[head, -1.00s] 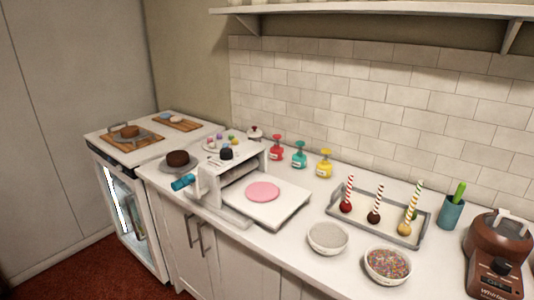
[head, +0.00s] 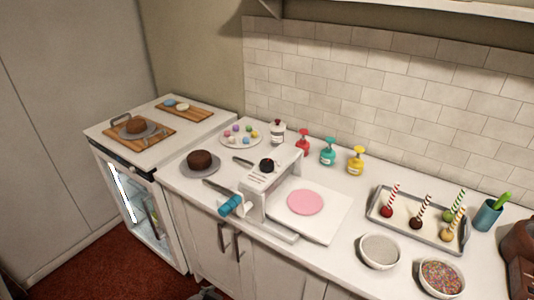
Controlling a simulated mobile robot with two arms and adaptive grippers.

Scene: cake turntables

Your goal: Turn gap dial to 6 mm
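The dough sheeter (head: 268,190) is a white machine on the counter, with a black gap dial (head: 267,165) on its sloped top. Marks surround the dial, but they are too small to read, so I cannot tell its setting. A crank with a teal handle (head: 231,206) sticks out at the sheeter's left side. A pink dough disc (head: 305,201) lies on the white bed to its right. A small dark grey piece, seemingly the tip of my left gripper (head: 209,293), shows at the bottom edge, well apart from the sheeter; its fingers cannot be made out. My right gripper is not in view.
A chocolate cake (head: 199,160) on a grey turntable stands left of the sheeter. A plate of coloured balls (head: 241,135) and several bottles (head: 328,152) stand behind. A tray of cake pops (head: 417,238) and two bowls (head: 379,252) are right. The space before the cabinets looks clear.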

